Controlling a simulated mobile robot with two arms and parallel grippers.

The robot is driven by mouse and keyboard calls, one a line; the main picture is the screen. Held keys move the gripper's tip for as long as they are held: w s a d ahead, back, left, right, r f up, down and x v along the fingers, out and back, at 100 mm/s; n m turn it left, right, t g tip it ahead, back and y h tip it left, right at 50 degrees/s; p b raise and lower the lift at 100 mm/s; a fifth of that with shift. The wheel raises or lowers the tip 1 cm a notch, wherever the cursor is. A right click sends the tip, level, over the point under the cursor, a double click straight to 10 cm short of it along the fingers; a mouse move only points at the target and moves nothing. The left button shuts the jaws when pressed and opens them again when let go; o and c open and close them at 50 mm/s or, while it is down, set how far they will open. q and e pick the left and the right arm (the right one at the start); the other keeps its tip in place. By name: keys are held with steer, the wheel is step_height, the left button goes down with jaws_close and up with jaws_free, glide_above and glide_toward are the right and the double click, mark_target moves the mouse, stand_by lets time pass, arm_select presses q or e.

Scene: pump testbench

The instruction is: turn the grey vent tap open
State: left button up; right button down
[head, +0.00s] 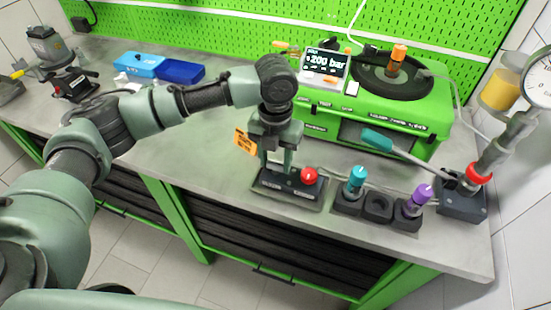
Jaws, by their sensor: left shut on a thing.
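My left gripper (277,155) points down over a small black block (289,190) near the bench's front edge. Its fingers are shut on a part standing on the block's left side, which I take to be the grey vent tap; the fingers hide most of it, so its turn angle cannot be told. A red ball knob (309,176) sits on the block just right of the fingers. An orange tag (245,142) with dark print shows just left of the gripper. My right gripper is out of view.
A green test unit (405,108) with a lit "200 bar" display (325,64) stands behind. A black holder (377,208) with teal and purple plugs is to the right, near a teal-handled lever (377,140) and a gauge (538,80). Blue boxes (180,71) lie back left.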

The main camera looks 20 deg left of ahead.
arm_select(q)
steer(key=shift+r+n+p, duration=0.15)
steer(key=shift+n+p, duration=0.15)
steer(key=shift+p, duration=0.1)
steer(key=n+p, duration=1)
steer(key=p, duration=0.3)
steer(key=shift+r+n, duration=0.15)
steer(key=shift+n, duration=0.25)
steer(key=shift+n+p, duration=0.35)
steer(key=shift+n, duration=0.05)
steer(key=n+p, duration=0.1)
steer(key=n, duration=0.1)
steer(key=shift+w+n, duration=0.1)
steer(key=shift+n, duration=0.2)
steer(key=shift+f+n, duration=0.25)
steer(key=shift+n, duration=1.25)
steer(key=o, duration=1.4)
steer(key=shift+a, duration=0.1)
